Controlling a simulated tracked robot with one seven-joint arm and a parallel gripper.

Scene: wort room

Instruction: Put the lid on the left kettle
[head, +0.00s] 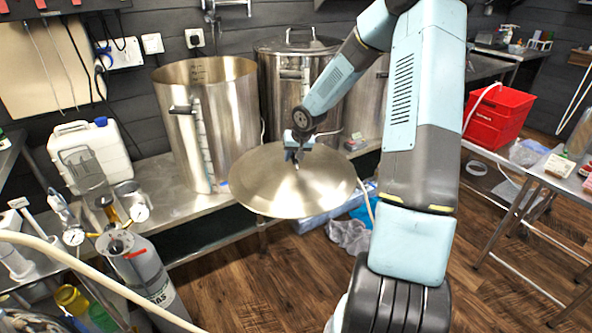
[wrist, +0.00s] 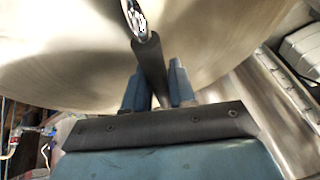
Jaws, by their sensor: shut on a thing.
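The lid (head: 290,186) is a round, shiny metal disc. My gripper (head: 297,147) is shut on the lid's handle and holds it in the air, in front of and to the right of the left kettle. In the wrist view, my gripper (wrist: 158,85) has its fingers on either side of the dark handle (wrist: 149,60), with the lid (wrist: 70,50) behind it. The left kettle (head: 206,130) is a tall metal pot, open at the top, standing on the metal bench. The lid hangs lower than the kettle's rim and hides part of the bench edge.
A lidded kettle (head: 288,85) stands right of the open one, with another pot partly behind my arm. A white canister (head: 92,152) and gauges stand left on the bench (head: 165,215). A gas cylinder (head: 145,270) is at front left. A red crate (head: 497,115) stands right.

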